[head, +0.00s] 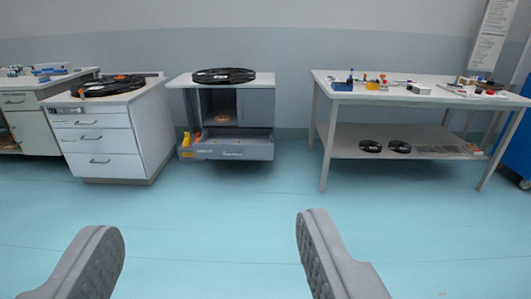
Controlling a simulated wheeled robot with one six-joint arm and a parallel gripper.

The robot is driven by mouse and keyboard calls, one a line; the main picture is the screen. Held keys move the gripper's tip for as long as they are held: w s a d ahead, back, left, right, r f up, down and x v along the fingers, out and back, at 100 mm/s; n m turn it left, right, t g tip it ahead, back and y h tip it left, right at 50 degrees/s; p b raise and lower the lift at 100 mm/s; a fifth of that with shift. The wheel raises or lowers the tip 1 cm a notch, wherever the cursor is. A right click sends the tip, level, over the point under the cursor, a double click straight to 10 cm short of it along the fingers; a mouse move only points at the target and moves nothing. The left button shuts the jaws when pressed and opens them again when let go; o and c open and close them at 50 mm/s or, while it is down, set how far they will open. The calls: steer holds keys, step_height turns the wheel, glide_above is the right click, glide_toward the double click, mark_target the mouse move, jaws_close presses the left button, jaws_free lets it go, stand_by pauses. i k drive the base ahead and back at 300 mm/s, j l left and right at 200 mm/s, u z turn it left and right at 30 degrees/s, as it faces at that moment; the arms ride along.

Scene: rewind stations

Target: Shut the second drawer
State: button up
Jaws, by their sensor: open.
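A grey cabinet (256,107) with a white top stands against the wall, left of the middle. Its low drawer (232,152) is pulled out toward me, and a few small things, some yellow and orange, show in and around it. To its left, a white drawer unit (100,143) has several drawers with handles, and these look shut. Which drawer counts as the second one I cannot tell. My gripper (211,227) is open and empty, with its two grey fingers wide apart over the floor, well short of the furniture.
Black reels lie on the grey cabinet (223,76) and the white unit (108,86). A white table (400,93) with small items and a lower shelf stands to the right. Another cabinet (35,130) is at the far left. The turquoise floor (240,205) ahead is clear.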

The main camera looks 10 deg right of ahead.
mark_target(236, 141)
steer(key=i+z, duration=0.1)
steer(key=i, duration=1.65)
steer(key=i+z, duration=0.15)
steer(key=i, duration=1.55)
